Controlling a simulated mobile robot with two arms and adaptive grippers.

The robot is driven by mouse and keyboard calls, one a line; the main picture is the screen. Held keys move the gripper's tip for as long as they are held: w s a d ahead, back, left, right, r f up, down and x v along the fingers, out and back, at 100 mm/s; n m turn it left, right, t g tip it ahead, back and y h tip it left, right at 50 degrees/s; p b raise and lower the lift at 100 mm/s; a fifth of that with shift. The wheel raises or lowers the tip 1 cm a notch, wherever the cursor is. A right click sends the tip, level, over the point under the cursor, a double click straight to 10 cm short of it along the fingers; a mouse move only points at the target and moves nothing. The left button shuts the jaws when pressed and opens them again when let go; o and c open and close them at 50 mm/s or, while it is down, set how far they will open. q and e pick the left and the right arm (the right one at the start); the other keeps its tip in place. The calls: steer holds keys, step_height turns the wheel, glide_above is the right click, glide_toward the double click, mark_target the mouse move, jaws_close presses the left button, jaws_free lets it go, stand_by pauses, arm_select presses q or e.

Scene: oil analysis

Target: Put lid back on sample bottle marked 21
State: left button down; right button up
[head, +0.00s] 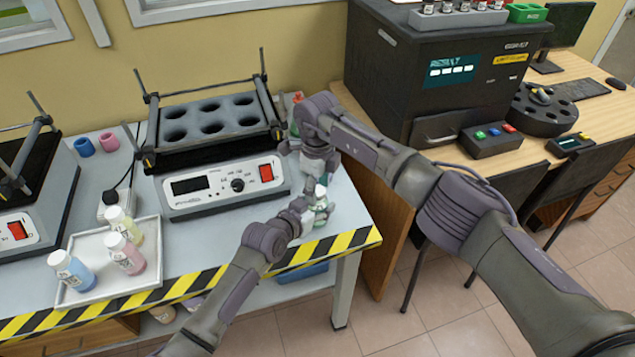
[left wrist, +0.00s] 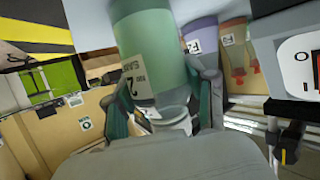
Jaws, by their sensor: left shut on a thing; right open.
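My left gripper (head: 312,212) is shut on a green sample bottle (head: 321,198) over the right end of the bench. In the left wrist view the green bottle (left wrist: 150,50) fills the upper middle, between the teal fingers of my left gripper (left wrist: 165,108). Its white label (left wrist: 138,78) shows a 2 and part of a word; the rest is hidden. A pale ring-like part (left wrist: 172,122) shows beyond the fingers. My right gripper (head: 320,172) is open just above the bottle, its fingertips partly hidden. I cannot tell whether a lid is on the bottle or between the right fingers.
A white tray (head: 72,292) holds blue, pink and yellow bottles at left. A shaker (head: 222,187) stands behind my left arm. The striped bench edge (head: 345,243) is close to my left gripper.

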jaws_close()
steer(key=shift+o, duration=0.7)
jaws_free()
step_height(320, 180, up, 12)
arm_select(q)
steer(key=shift+c, duration=1.5)
jaws_free()
